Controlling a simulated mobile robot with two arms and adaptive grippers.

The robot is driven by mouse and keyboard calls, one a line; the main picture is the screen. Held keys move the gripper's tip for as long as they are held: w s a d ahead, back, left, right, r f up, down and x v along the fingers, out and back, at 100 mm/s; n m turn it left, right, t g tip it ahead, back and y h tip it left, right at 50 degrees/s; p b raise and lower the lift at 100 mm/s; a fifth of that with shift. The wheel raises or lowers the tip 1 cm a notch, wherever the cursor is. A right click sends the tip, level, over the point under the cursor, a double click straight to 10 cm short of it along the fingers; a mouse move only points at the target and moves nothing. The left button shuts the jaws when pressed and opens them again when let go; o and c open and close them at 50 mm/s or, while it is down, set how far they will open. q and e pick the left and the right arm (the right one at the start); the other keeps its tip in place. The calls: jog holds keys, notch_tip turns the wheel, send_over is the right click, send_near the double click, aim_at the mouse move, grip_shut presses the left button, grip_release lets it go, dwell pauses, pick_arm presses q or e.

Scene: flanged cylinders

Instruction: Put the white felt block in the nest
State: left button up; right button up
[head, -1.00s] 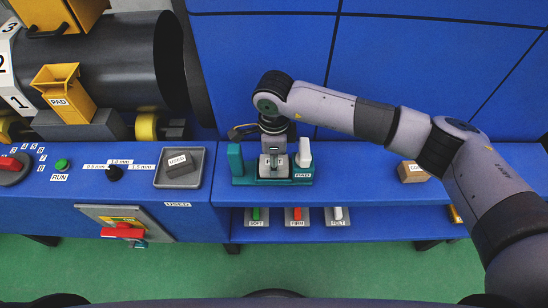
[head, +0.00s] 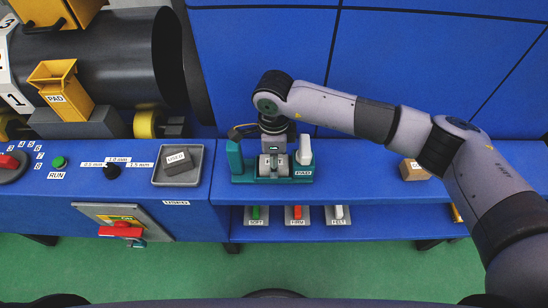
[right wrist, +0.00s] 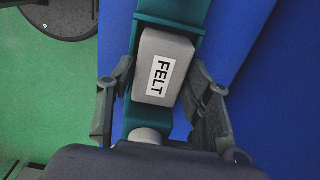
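The pale grey-white block labelled FELT (right wrist: 165,68) lies between the fingers of my right gripper (right wrist: 165,82) in the right wrist view. One finger is close to each long side; I cannot tell whether both press on it. The block is over a teal fixture (right wrist: 170,10). In the head view the right gripper (head: 273,165) is down at this teal fixture (head: 245,178) on the blue bench, and the block is mostly hidden by it. No part is clearly marked as a nest. My left gripper is not in view.
A white upright piece (head: 305,150) and a teal post (head: 235,160) flank the gripper. A tan block (head: 414,169) sits to the right. A lower shelf has green, red and white pieces in labelled holders.

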jog(key=o, duration=0.3)
jog(key=shift+o, duration=0.2)
notch_tip(320, 180, up, 12)
dwell(0.5)
dwell(0.3)
